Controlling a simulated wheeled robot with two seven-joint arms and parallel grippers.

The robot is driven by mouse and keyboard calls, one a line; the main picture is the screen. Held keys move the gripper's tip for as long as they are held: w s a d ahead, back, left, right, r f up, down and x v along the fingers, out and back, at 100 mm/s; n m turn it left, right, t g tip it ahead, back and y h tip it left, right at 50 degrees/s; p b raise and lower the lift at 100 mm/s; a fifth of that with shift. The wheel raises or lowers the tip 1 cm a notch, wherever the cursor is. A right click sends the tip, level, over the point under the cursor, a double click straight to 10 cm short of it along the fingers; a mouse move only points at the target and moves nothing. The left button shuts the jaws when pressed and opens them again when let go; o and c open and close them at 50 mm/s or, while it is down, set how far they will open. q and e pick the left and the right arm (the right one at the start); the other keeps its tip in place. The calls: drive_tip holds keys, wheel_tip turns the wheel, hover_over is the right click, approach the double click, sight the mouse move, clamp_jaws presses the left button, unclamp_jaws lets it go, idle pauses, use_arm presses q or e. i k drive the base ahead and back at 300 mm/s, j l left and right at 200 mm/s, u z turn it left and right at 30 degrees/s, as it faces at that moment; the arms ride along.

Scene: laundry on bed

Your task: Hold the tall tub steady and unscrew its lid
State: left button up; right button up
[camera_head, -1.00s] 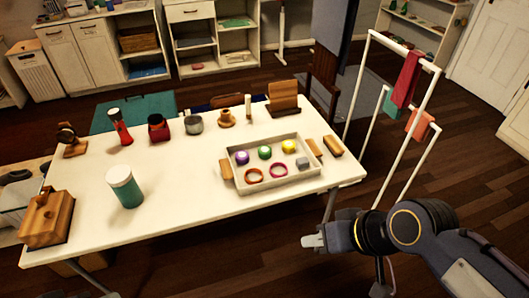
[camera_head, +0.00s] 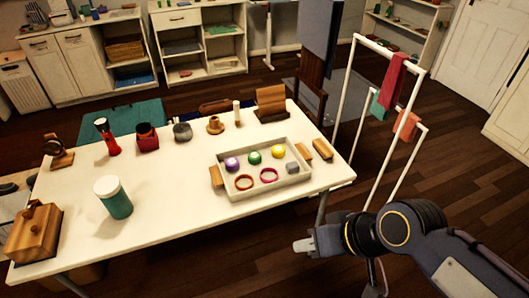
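The tall tub (camera_head: 117,204) is teal and stands upright near the front left of the white table. Its pale lid (camera_head: 106,186) sits on top. My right gripper (camera_head: 304,245) is at the lower middle of the view, off the table's front right edge and well apart from the tub. Its light fingertips point left, and I cannot tell whether they are open or shut. My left gripper is not in view.
A grey tray (camera_head: 231,191) with balls, rings and a grey block lies right of the tub. A wooden box (camera_head: 35,232) stands at the left front. A red flashlight (camera_head: 108,141) and several small items line the back. A white drying rack (camera_head: 344,110) stands right of the table.

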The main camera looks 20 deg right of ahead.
sight(119, 206)
drive_tip(key=i+j, duration=0.25)
drive_tip(key=j, duration=0.15)
drive_tip(key=i+j, duration=0.2)
drive_tip(key=j, duration=0.2)
drive_tip(key=i+j, duration=0.25)
drive_tip(key=j, duration=0.15)
